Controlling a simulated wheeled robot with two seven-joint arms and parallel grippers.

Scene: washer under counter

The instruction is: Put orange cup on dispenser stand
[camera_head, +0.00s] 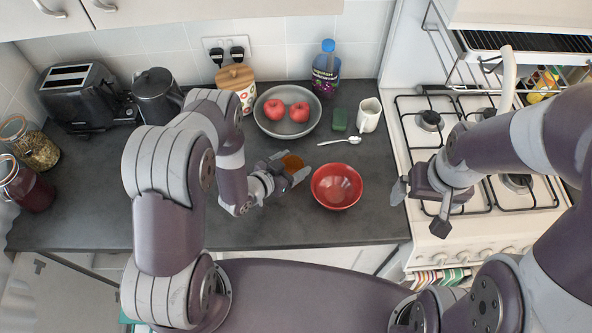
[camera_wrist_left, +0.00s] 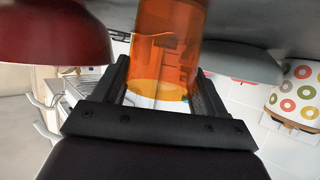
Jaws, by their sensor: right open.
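The orange cup (camera_head: 292,162) stands on the dark counter, left of the red bowl. My left gripper (camera_head: 284,170) reaches it from the left, with a finger on either side. In the left wrist view the see-through orange cup (camera_wrist_left: 165,60) fills the space between the fingers (camera_wrist_left: 163,95); whether both fingers press on it I cannot tell. My right gripper (camera_head: 418,205) is open and empty near the front left of the stove. I cannot make out a dispenser stand in these views.
A red bowl (camera_head: 337,187) stands close right of the cup. Behind are a spoon (camera_head: 340,140), a grey bowl (camera_head: 263,120) of red fruit, a green sponge (camera_head: 339,120) and a white jug (camera_head: 369,115). The stove (camera_head: 480,220) is at the right. The front left counter is clear.

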